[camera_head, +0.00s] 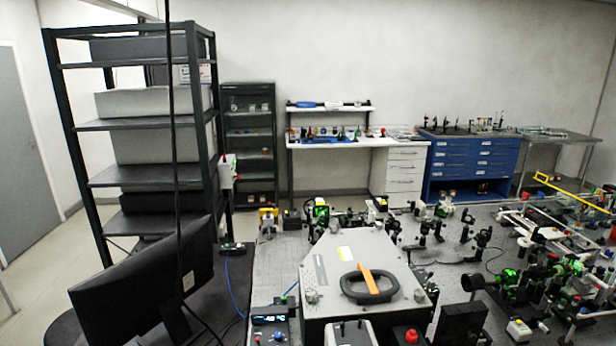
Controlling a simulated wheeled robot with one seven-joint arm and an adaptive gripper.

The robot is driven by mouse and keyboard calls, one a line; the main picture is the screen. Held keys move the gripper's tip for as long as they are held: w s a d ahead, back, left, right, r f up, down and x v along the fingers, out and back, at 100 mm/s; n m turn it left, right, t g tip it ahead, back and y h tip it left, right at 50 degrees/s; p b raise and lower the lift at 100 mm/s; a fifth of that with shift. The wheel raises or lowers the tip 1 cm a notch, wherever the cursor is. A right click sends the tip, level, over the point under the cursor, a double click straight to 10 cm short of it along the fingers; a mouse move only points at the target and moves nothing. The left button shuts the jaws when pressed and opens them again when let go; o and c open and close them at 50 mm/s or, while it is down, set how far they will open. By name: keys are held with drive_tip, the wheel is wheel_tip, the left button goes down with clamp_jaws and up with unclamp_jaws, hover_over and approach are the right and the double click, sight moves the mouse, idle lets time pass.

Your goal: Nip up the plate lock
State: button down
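A light grey angular housing (321,267) stands on the optical bench at the lower middle. On its sloped top lies a black ring-shaped part (349,290) with an orange bar (368,279) across it, standing out toward the back. Small round knobs sit near the housing's corners, one at the front left (311,297). A red knob (411,336) shows at the bottom edge, in front of the housing. No part is labelled legibly as the plate lock, so I cannot tell which one it is.
The bench (268,283) holds several optical mounts right of and behind the housing. A black monitor (150,285) stands at the left, with a dark shelf rack (130,125) behind it. A small display box (269,320) and cables lie left of the housing.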

idle(0.6)
drive_tip(key=shift+d+f, duration=0.1)
drive_tip(key=shift+w+d+f+p, duration=0.25)
drive_tip(key=shift+d+f+p, duration=0.25)
drive_tip(key=shift+d+p, duration=0.1)
idle(0.4)
drive_tip(key=shift+d+r, duration=0.1)
drive_tip(key=shift+s+d+r+p, duration=0.1)
drive_tip(key=shift+d+r+p, duration=0.05)
drive_tip(key=shift+d+p, duration=0.15)
drive_tip(key=shift+s+d+p, duration=0.2)
drive_tip(key=shift+s+p, duration=0.55)
drive_tip(key=shift+s, duration=2.2)
